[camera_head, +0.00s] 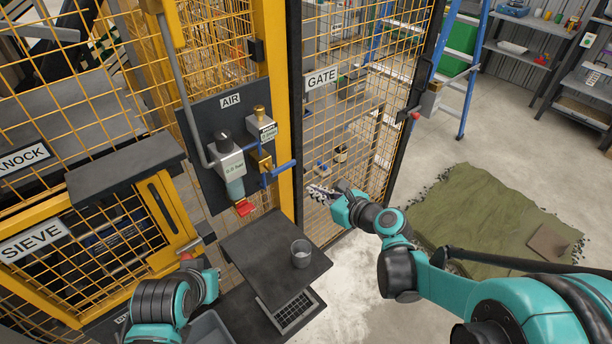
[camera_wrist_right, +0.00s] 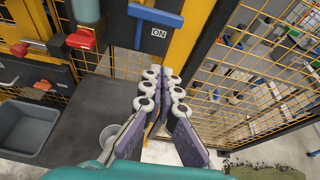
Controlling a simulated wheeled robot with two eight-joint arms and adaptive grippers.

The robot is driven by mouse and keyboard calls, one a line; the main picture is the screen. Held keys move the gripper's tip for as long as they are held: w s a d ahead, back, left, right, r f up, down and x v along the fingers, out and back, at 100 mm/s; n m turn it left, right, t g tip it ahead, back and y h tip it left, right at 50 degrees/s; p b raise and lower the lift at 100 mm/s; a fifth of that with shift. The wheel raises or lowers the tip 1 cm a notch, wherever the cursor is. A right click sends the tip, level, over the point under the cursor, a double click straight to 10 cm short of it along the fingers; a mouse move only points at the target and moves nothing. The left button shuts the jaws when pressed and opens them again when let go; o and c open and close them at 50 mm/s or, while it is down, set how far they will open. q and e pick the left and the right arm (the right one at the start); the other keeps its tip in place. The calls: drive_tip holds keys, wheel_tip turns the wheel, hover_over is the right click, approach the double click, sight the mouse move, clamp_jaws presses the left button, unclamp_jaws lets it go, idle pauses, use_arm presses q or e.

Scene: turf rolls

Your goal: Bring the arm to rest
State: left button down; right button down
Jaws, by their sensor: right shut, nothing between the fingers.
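My right arm reaches in from the lower right in the head view. Its gripper (camera_head: 320,193) is shut and empty, in front of the mesh by the GATE sign and to the right of the AIR panel (camera_head: 203,125). In the right wrist view the two purple fingers with white rollers lie close together at the tips (camera_wrist_right: 163,75), with nothing between them. My left arm shows at the lower left of the head view, but its fingers cannot be seen.
A blue ON lever (camera_wrist_right: 155,15) and yellow post are close by. A grey bin (camera_wrist_right: 28,128) sits at left. A green tarp (camera_head: 490,215) lies on open floor.

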drive_tip(key=s+d+f+n+g+h, duration=0.1)
drive_tip(key=s+d+n+h, duration=0.1)
drive_tip(key=s+n, duration=0.5)
drive_tip(key=s+d+f+n+g+h+b, duration=0.1)
drive_tip(key=s+d+n, duration=0.4)
drive_tip(key=n, duration=0.6)
drive_tip(key=s+d+f+n+g+h+b, duration=0.1)
drive_tip(key=s+d+n+h, duration=0.3)
drive_tip(key=s+n, duration=0.4)
drive_tip(key=shift+s+f+n+g+h, duration=0.4)
drive_tip(key=shift+f+n+g+h, duration=0.3)
drive_tip(key=shift+n, duration=0.4)
drive_tip(key=shift+f, duration=0.1)
